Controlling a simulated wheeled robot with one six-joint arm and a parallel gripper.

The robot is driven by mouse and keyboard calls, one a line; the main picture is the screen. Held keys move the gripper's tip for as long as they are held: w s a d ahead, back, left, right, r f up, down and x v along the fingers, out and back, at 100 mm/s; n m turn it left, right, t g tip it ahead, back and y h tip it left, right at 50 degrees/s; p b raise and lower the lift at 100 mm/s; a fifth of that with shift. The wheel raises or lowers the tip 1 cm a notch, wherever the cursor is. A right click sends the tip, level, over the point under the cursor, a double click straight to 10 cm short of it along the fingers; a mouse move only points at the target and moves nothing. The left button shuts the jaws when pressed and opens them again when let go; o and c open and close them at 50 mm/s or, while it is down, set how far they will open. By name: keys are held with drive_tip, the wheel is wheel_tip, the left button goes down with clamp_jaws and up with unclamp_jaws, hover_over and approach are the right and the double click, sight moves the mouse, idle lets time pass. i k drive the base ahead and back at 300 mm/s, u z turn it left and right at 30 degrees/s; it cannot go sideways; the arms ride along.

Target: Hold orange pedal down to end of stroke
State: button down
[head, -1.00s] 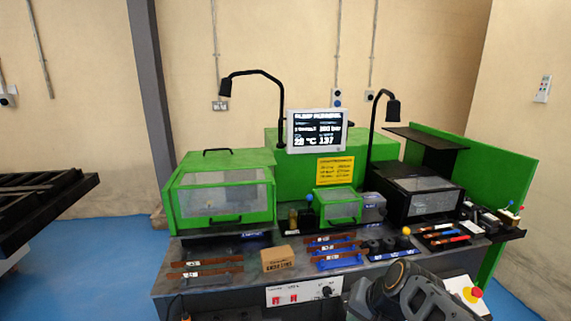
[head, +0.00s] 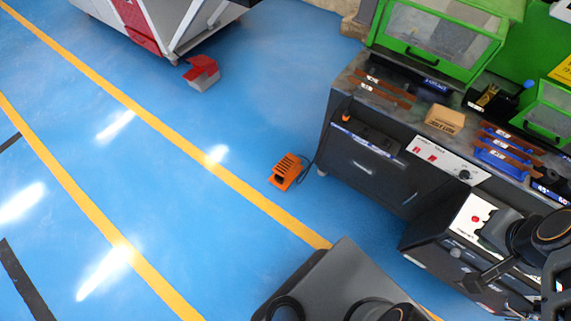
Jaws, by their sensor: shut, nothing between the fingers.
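The orange pedal (head: 286,172) is on the blue floor in the middle of the head view. It stands left of the dark workbench cabinet, with a dark cable running toward the bench. Its top shows dark slots; how far it is pressed cannot be told from this height. My arm is at the lower right edge of the view, and my gripper (head: 478,280) appears there as a dark, narrow shape, shut and empty. It is well to the right of the pedal and apart from it. The fingertips are hard to make out against the dark cabinet.
The bench (head: 375,140) carries a cardboard box (head: 444,119), copper bars and a green machine (head: 440,35). A white panel with a red button (head: 475,218) is near my arm. A red-and-grey block (head: 202,73) stands at upper left. Floor around the pedal is clear.

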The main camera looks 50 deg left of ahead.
sight(287, 162)
drive_tip(key=z, duration=0.2)
drive_tip(key=k, duration=0.25)
drive_tip(key=u, duration=1.05)
drive_tip(key=i, duration=0.3)
drive_tip(key=u, duration=0.85)
drive_tip(key=i, duration=1.2)
drive_tip(key=u, duration=0.85)
